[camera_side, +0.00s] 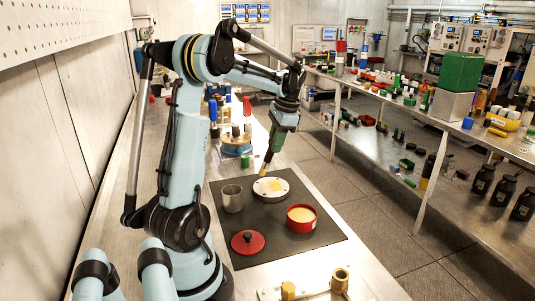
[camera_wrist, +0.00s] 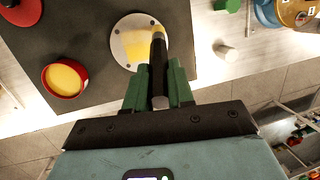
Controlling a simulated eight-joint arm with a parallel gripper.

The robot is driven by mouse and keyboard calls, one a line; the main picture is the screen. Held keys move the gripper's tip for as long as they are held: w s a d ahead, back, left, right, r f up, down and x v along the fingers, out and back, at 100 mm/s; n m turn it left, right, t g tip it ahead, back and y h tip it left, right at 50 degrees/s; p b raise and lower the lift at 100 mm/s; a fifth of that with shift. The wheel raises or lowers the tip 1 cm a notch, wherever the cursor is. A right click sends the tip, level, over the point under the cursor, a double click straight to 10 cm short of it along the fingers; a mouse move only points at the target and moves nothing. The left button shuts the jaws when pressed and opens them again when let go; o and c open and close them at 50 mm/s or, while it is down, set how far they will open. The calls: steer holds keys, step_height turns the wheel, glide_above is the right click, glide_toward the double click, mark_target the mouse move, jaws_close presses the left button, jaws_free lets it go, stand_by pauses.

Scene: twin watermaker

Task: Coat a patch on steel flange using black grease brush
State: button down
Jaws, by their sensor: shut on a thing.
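The steel flange (camera_side: 281,186) is a pale round disc with holes, lying flat on the dark mat (camera_side: 262,258). A yellow grease patch (camera_wrist: 136,46) covers part of its face in the wrist view. A red pot of yellow grease (camera_side: 301,226) stands open on the mat, nearer the camera.
Brass fittings (camera_side: 340,281) lie at the bench's near end. A cluttered shelf bench (camera_side: 420,110) runs along the right.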

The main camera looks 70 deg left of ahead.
step_height(320, 180, down, 2)
steer(key=shift+d, duration=3.35)
steer(key=shift+a+f, duration=0.15)
steer(key=shift+a, duration=1.4)
steer(key=shift+a+f, duration=0.1)
steer(key=shift+a, duration=1.45)
steer(key=shift+a+r, duration=0.15)
steer(key=shift+r, duration=0.45)
steer(key=shift+a+r, duration=0.15)
steer(key=shift+r, duration=3.35)
